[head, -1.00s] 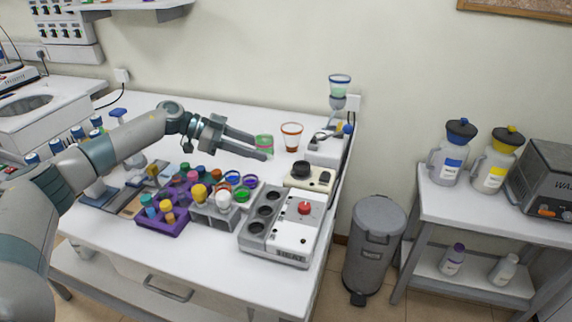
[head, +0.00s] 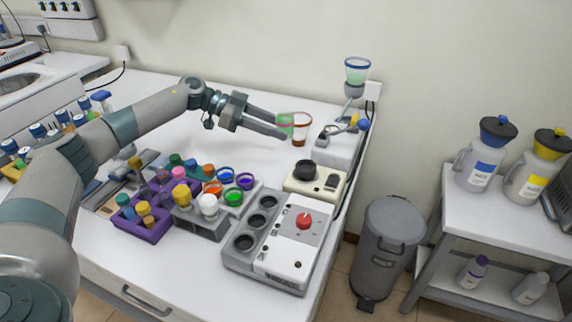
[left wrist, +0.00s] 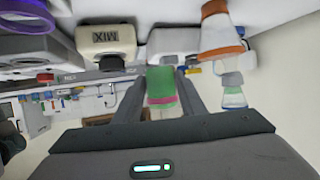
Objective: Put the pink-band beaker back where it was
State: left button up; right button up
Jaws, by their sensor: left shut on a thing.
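The pink-band beaker (left wrist: 160,88) holds green liquid and sits between my left gripper's fingers in the left wrist view. In the head view its green part (head: 286,121) shows at the fingertips. My left gripper (head: 287,127) is shut on it, above the back right of the white table (head: 170,100). An orange-band beaker (head: 301,131) stands just beyond and overlaps it in the head view; I cannot tell whether they touch. The orange-band beaker also shows in the left wrist view (left wrist: 221,38), which is upside down. My right gripper is not in view.
A funnel stand (head: 352,91) and a grey-white device (head: 333,149) stand at the back right. A mixer (head: 314,181), a block with a red knob (head: 287,241) and racks of coloured vials (head: 146,228) fill the front. The table's middle back is clear.

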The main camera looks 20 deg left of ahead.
pick_arm(q)
send_over(277, 165)
jog(key=shift+f, duration=3.15)
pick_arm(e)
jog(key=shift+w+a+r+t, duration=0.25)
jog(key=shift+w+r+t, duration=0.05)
pick_arm(q)
jog(key=shift+f+p, duration=0.1)
jog(key=shift+p, duration=0.2)
notch_tip(277, 165, down, 3)
jog(key=shift+r, duration=0.2)
jog(key=shift+f, duration=0.5)
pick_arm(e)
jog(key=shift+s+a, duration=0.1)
pick_arm(q)
jog(key=shift+f, duration=0.1)
jog(key=o, duration=1.1)
jog(key=shift+c, duration=0.2)
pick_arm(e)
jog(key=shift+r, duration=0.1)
